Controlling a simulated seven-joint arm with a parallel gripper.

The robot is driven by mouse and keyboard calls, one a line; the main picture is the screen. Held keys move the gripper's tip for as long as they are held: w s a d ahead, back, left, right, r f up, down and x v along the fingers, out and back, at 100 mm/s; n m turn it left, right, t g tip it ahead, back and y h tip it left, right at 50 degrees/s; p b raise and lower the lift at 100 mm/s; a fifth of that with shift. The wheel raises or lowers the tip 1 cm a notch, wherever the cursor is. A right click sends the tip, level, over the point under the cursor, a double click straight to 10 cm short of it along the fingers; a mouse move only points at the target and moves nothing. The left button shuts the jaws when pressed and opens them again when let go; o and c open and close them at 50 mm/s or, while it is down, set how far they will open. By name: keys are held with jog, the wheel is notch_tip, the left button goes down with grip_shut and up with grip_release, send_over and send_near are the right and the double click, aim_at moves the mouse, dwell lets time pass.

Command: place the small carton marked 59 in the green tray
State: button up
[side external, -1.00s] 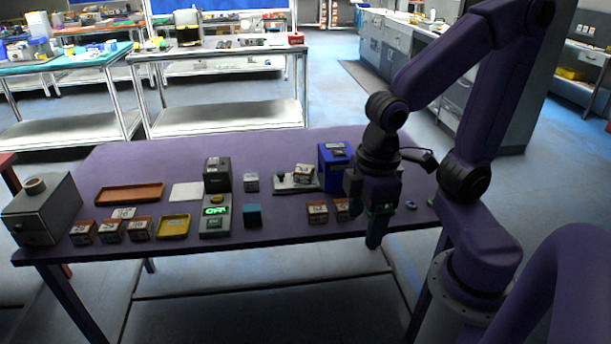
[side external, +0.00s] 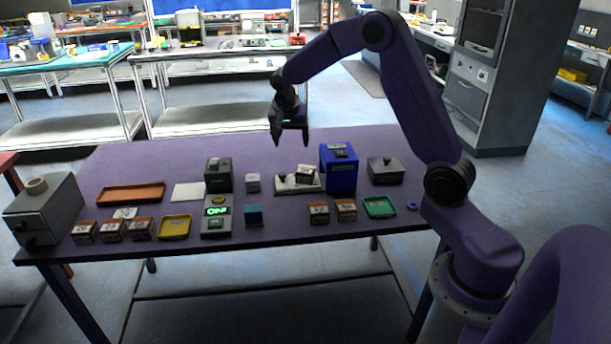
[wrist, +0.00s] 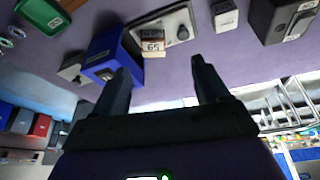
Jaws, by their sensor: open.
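A small white and brown carton (side external: 305,174) sits on a pale plate with a dark knob, left of the blue box. In the wrist view the carton (wrist: 153,43) shows a mark that looks like 59 upside down. The green tray (side external: 380,207) lies empty near the table's front right edge; it also shows at the top left of the wrist view (wrist: 42,12). My gripper (side external: 290,140) is open and empty, high above the table's back edge, behind and above the carton. Its fingers (wrist: 160,75) are apart with nothing between them.
The blue box (side external: 338,168) stands close to the carton's right. A dark grey box (side external: 385,171) is behind the green tray. Two cartons (side external: 318,213) sit left of the tray. A yellow tray (side external: 175,227), brown tray (side external: 130,194) and several cartons are at left.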

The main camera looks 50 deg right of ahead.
jog(key=m, duration=0.2)
send_near(305, 170)
jog(key=shift+x, duration=4.8)
jog(key=c, duration=0.9)
notch_tip(305, 170, up, 9)
jog(key=shift+r, duration=0.2)
jog(key=s+a+r+n+t+y, duration=0.1)
jog(key=s+a+r+n, duration=0.2)
jog(key=a, duration=0.5)
jog(key=s+a+r+n+t+y, duration=0.15)
jog(key=a+n, duration=0.25)
jog(key=a, duration=0.4)
jog(key=s+a+n, duration=0.2)
jog(key=s+a, duration=0.1)
jog(key=s+a+n+y, duration=0.1)
jog(key=s+a+n, duration=0.1)
jog(key=s+a, duration=0.1)
jog(key=s+a+r+n, duration=0.1)
jog(key=s+a+n, duration=0.1)
jog(key=s+a, duration=0.2)
jog(key=shift+s+a+r, duration=0.1)
jog(key=shift+s, duration=0.6)
